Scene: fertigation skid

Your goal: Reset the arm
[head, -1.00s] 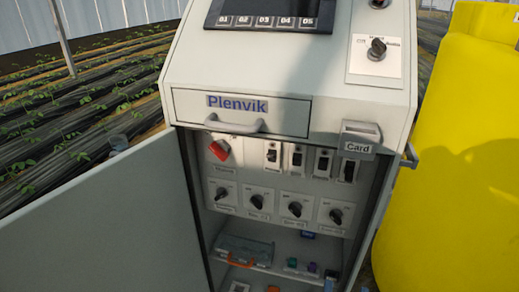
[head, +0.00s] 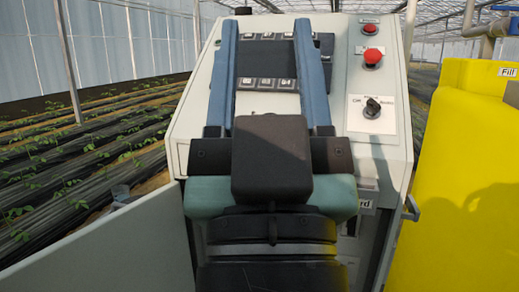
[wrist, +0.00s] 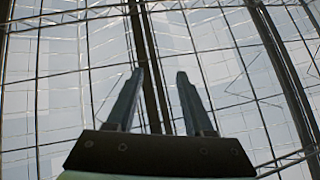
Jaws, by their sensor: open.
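My gripper (head: 266,24) is raised in front of the control cabinet in the head view, with its two blue fingers pointing up and well apart. Nothing is between the fingers. In the wrist view my gripper (wrist: 160,75) is also open and empty, pointing up at the greenhouse roof. The arm hides most of the cabinet's front, including its drawer and the switches inside.
The grey cabinet (head: 187,125) carries a dark screen, a red mushroom button (head: 372,57) and a black selector knob (head: 372,107). Its open door (head: 110,245) reaches out at left. A yellow tank (head: 455,190) stands close at right. Plant rows lie behind at left.

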